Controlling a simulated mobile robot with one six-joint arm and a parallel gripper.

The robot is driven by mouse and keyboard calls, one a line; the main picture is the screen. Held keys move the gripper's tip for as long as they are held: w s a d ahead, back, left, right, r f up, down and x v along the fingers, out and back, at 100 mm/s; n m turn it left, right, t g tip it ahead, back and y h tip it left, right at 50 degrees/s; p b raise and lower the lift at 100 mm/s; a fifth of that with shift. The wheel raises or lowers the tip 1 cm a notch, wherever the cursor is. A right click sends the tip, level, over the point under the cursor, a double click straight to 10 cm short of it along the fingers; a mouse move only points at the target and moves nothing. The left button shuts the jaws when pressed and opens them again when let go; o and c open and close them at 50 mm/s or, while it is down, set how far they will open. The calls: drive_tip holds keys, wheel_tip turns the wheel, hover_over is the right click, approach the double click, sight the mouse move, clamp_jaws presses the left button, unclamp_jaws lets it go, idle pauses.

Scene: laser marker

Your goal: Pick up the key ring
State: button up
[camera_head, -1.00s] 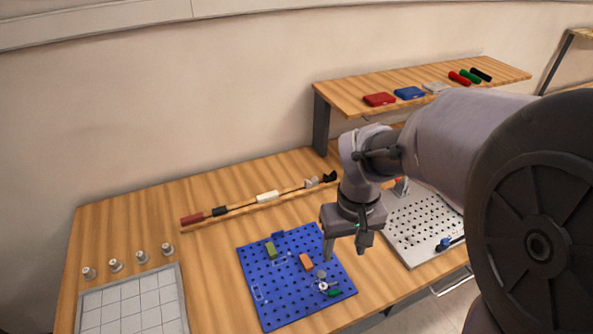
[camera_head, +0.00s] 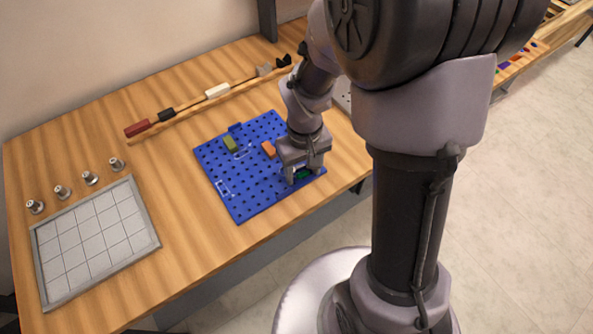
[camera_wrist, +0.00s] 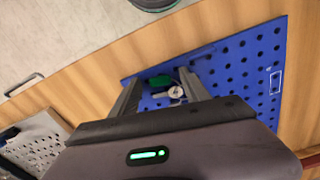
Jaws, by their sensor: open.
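The key ring (camera_wrist: 175,92) is a small metal ring and key on the blue pegboard mat (camera_wrist: 235,70), with a green piece (camera_wrist: 160,80) against it. In the wrist view it lies between the two fingers of my gripper (camera_wrist: 163,81), which are apart on either side of it. I cannot tell whether a finger touches it. In the head view my gripper (camera_head: 305,177) is low over the front right part of the blue board (camera_head: 240,205). It hides most of the key ring there; only the green piece (camera_head: 304,174) shows.
An orange block (camera_head: 268,149) and a green block (camera_head: 230,144) lie on the board near my gripper. A gridded tray (camera_head: 95,238) and several metal cylinders (camera_head: 90,178) are at left. A rail of tools (camera_head: 217,91) runs behind. Bare wood lies between tray and board.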

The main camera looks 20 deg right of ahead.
drive_tip(key=shift+r, duration=0.15)
drive_tip(key=shift+c, duration=0.6)
clamp_jaws()
drive_tip(key=shift+r, duration=0.1)
drive_tip(key=shift+r+p, duration=0.3)
drive_tip(key=shift+p, duration=0.1)
drive_tip(key=r, duration=0.1)
drive_tip(key=r+p, duration=0.2)
drive_tip(key=shift+s+r, duration=0.1)
drive_tip(key=shift+s, duration=0.15)
drive_tip(key=s, duration=0.4)
drive_tip(key=s+p, duration=0.1)
drive_tip(key=s, duration=0.1)
drive_tip(key=shift+s+a+r, duration=0.15)
drive_tip(key=shift+s+r, duration=0.05)
drive_tip(key=shift+r, duration=0.05)
drive_tip(key=s+b, duration=0.9)
drive_tip(key=b, duration=0.2)
drive_tip(key=shift+a+r, duration=0.15)
drive_tip(key=shift+r, duration=0.1)
